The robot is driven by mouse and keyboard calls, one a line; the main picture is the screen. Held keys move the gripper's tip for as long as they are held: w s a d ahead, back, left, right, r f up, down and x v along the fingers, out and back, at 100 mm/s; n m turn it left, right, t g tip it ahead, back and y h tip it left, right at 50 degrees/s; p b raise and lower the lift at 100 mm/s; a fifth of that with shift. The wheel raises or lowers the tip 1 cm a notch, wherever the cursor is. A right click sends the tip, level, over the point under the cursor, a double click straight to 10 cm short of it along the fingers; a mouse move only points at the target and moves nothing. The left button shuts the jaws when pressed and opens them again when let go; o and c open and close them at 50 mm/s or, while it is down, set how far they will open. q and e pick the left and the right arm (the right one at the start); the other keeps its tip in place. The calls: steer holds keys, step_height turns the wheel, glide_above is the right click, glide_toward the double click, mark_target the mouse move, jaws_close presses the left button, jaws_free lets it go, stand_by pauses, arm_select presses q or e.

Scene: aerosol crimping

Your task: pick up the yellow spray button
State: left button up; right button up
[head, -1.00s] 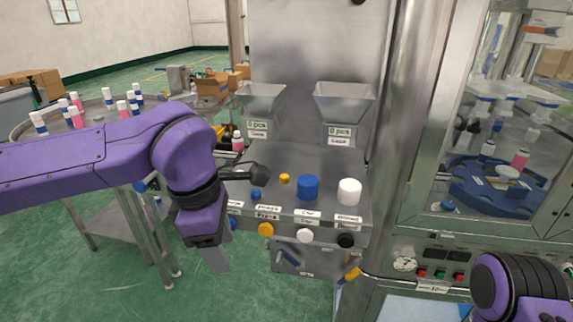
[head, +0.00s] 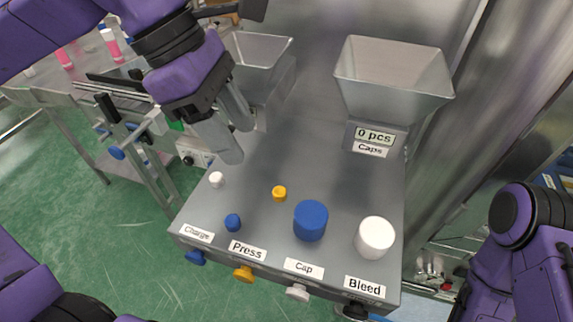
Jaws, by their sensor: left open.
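The small yellow spray button (head: 279,193) stands on the grey steel worktop, behind the "Press" label, in the head view. My left gripper (head: 239,142) hangs above the worktop, up and to the left of the button, with its grey fingers apart and nothing between them. It does not touch the button. My right arm shows at the right edge, but its gripper is out of view.
A small white piece (head: 217,179) and a small blue piece (head: 233,222) stand left of the button. A larger blue cap (head: 310,220) and white cap (head: 375,237) stand to the right. A metal hopper (head: 394,77) rises behind. Coloured knobs, including a yellow one (head: 244,273), line the front edge.

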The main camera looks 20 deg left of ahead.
mark_target(281, 197)
arm_select(q)
steer(key=f, duration=0.1)
steer(key=d+f, duration=0.1)
steer(key=s, duration=0.1)
steer(key=shift+s+d+f, duration=0.1)
steer(key=shift+d+f, duration=0.15)
steer(key=shift+f, duration=0.15)
steer(key=x, duration=0.2)
steer(key=p+x, duration=0.1)
steer(key=x, duration=0.1)
steer(key=p+x, duration=0.1)
steer(key=x, duration=0.1)
steer(key=shift+w+d, duration=0.25)
steer(key=shift+d, duration=0.15)
steer(key=shift+s+d+f, duration=0.1)
steer(key=shift+f, duration=0.05)
jaws_close()
arm_select(e)
steer(key=shift+s+r, duration=0.2)
steer(key=shift+r, duration=0.35)
steer(key=shift+s+r, duration=0.2)
steer(key=shift+r, duration=0.3)
